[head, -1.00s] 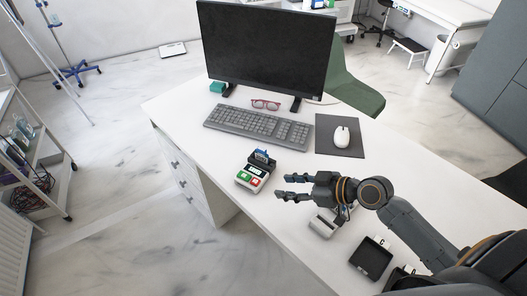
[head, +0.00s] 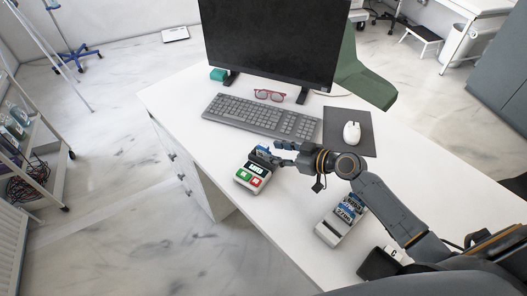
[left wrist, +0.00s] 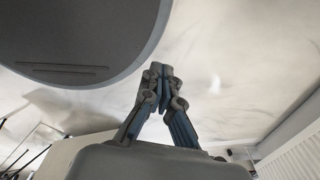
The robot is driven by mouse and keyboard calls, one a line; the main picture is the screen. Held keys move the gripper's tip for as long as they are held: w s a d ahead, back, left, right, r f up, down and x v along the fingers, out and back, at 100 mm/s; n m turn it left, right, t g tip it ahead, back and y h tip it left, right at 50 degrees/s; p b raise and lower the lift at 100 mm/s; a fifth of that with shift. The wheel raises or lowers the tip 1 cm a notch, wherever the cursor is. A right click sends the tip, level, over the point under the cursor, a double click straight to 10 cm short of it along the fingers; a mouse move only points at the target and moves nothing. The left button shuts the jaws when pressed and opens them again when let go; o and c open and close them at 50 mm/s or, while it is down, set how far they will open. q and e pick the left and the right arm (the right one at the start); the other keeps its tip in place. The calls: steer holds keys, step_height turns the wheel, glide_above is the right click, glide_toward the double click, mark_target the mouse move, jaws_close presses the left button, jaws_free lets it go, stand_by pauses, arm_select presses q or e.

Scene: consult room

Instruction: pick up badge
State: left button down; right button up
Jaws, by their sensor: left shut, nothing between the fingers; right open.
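A small blue card (head: 263,150), which looks like the badge, stands upright at the back of a grey device with green and red buttons (head: 252,179) on the white desk. My right gripper (head: 271,154) is open at the card, its fingers coming in from the right. The fingers hide part of the card, and I cannot tell whether they touch it. My left gripper (left wrist: 160,78) is shut and empty in the left wrist view, away from the desk items; it is not seen in the head view.
Behind are a keyboard (head: 262,117), red glasses (head: 269,95), a monitor (head: 272,40) and a white mouse (head: 351,132) on a dark mat (head: 358,117). Another device with blue-and-white items (head: 340,222) stands below my right forearm. A black tray (head: 374,266) lies near the desk's front edge.

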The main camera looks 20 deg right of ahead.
mark_target(268, 149)
steer(key=shift+w+a, duration=0.15)
steer(key=shift+w+f, duration=0.1)
steer(key=shift+w, duration=0.15)
steer(key=p+x, duration=0.2)
steer(key=x, duration=0.2)
steer(key=shift+w, duration=0.2)
steer(key=shift+w+a+f, duration=0.1)
steer(key=shift+w, duration=0.1)
arm_select(q)
steer(key=shift+w+d+r, duration=0.15)
steer(key=shift+r, duration=0.35)
steer(key=shift+w+d+r, duration=0.15)
steer(key=shift+r, duration=0.3)
steer(key=shift+a, duration=0.1)
arm_select(e)
jaws_close()
